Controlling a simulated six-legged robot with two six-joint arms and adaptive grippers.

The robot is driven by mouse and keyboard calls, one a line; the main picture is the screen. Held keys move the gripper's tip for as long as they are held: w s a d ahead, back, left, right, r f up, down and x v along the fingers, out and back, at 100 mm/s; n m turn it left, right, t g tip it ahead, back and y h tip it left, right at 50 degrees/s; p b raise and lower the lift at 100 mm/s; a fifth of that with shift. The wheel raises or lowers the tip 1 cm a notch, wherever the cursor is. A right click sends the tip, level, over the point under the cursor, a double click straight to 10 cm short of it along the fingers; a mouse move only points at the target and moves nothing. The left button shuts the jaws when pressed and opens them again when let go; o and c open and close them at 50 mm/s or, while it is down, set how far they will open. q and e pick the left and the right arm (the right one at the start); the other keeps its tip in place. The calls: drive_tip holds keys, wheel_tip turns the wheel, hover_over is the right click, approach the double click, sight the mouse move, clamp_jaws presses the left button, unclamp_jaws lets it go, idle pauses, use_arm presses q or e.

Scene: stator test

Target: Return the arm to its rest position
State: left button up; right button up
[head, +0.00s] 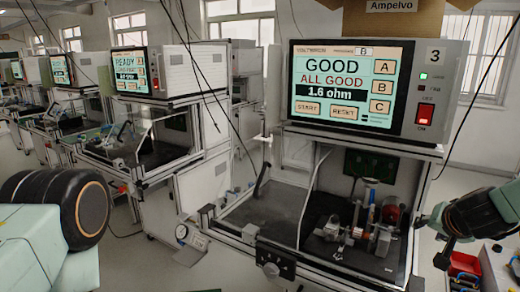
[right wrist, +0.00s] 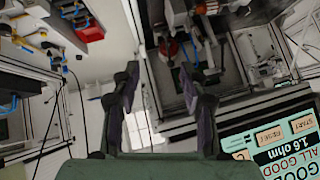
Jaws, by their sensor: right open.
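My right gripper (head: 430,241) is at the right edge of the head view, just right of the test station's frame. In the right wrist view my right gripper (right wrist: 157,78) has its two dark fingers spread apart, with nothing between them. The test station (head: 345,257) has a fixture (head: 358,222) with metal parts and a red piece inside its bay. Its screen (head: 348,84) reads GOOD, ALL GOOD, 1.6 ohm. The screen also shows tilted in the right wrist view (right wrist: 270,145). My left gripper is not in view.
A cardboard box (head: 385,18) sits on top of the test station. Bare floor shows between the stations.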

drive_tip(key=s+a+f+n+g+b, duration=0.1)
drive_tip(key=s+a+f+b, duration=0.1)
drive_tip(key=s+a+f, duration=0.35)
drive_tip(key=s+a+f+y+b, duration=0.1)
drive_tip(key=s+a+f+b, duration=0.15)
drive_tip(key=f, duration=0.55)
drive_tip(key=s+a+f+n+g+b, duration=0.1)
drive_tip(key=s+a+f+b, duration=0.15)
drive_tip(key=s+f, duration=0.3)
use_arm(q)
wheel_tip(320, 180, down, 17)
drive_tip(key=b, duration=0.9)
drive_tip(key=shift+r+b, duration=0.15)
drive_tip(key=shift+b, duration=0.25)
use_arm(e)
drive_tip(key=s+a+f+n+g, duration=0.2)
drive_tip(key=s+a+f+g, duration=0.1)
drive_tip(key=s+f, duration=0.9)
drive_tip(key=s+a+f+n+g+y, duration=0.1)
drive_tip(key=s+a+f+n+g, duration=0.2)
drive_tip(key=s+f, duration=0.8)
drive_tip(key=s+a, duration=0.2)
drive_tip(key=s, duration=0.2)
drive_tip(key=shift+f+g+y, duration=0.3)
drive_tip(key=shift+f+g, duration=0.1)
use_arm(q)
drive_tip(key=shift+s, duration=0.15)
use_arm(e)
drive_tip(key=shift+a, duration=0.1)
